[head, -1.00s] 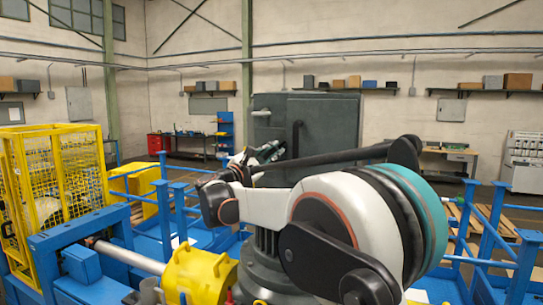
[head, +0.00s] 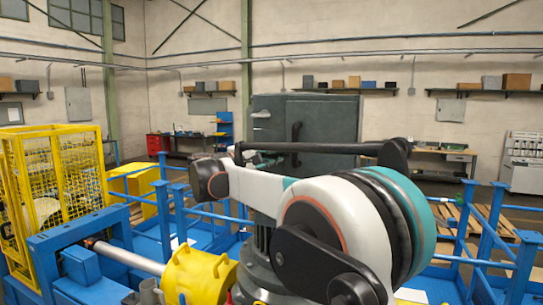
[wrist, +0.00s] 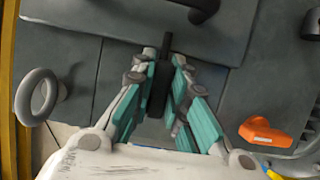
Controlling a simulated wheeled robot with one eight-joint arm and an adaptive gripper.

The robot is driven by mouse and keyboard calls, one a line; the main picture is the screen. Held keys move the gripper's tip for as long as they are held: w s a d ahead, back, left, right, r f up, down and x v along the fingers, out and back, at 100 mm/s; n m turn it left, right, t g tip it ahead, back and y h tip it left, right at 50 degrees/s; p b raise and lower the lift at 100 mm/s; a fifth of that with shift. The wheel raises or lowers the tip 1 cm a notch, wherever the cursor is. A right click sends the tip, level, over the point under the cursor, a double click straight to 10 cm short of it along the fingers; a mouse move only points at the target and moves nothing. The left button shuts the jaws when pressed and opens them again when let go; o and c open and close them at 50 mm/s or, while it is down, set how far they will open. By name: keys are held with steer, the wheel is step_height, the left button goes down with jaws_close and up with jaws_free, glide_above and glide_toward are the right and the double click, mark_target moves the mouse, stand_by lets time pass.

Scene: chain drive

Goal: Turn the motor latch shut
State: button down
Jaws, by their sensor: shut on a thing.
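In the wrist view my gripper (wrist: 160,112) has its teal-padded fingers on both sides of a narrow dark lever (wrist: 160,85) and is shut on it. The lever stands upright in the picture, in front of grey panels. I take it for the motor latch, but its pivot and how far it is turned cannot be made out. In the head view my arm covers most of the gripper.
In the wrist view a grey ring (wrist: 37,97) lies left of my gripper and an orange handle (wrist: 268,136) lies right. The head view shows a dark grey cabinet (head: 335,120), blue rails (head: 165,215), a yellow cage (head: 55,180) and a yellow coupling cover (head: 200,275).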

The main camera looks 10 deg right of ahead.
steer(key=shift+f, duration=0.1)
stand_by(0.4)
steer(key=c, duration=1.6)
jaws_free()
steer(key=shift+o, duration=0.2)
steer(key=v, duration=1.2)
steer(key=shift+w, duration=0.1)
